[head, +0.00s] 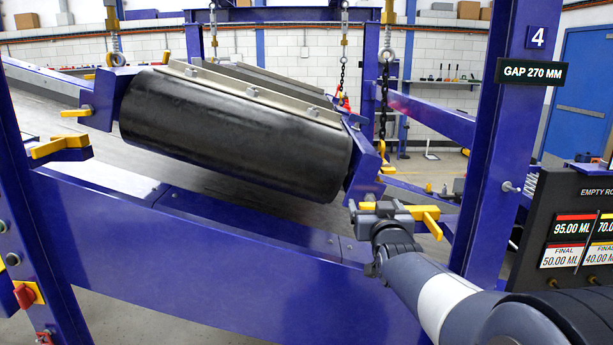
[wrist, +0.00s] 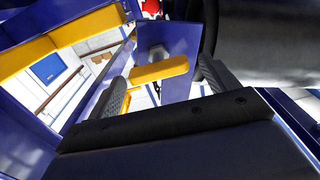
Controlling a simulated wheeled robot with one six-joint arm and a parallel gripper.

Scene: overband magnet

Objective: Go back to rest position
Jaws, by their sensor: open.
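My gripper (head: 384,208) is at the lower right end of the overband magnet, beside the blue frame. Its two fingers also show in the wrist view (wrist: 165,82), spread apart on either side of a yellow tab (wrist: 160,70) on a blue bracket. I cannot tell whether either finger touches the tab. The magnet's black drum (head: 235,132) hangs tilted, its right end lower, on chains. The drum's dark side fills the upper right of the wrist view (wrist: 275,45).
A blue upright (head: 505,150) with a "GAP 270 MM" sign stands right of my gripper. A blue beam (head: 200,240) runs below the magnet. A chain (head: 384,100) hangs above my gripper. A dark board (head: 570,225) with labels stands at the right. Yellow handles (head: 430,218) are close by.

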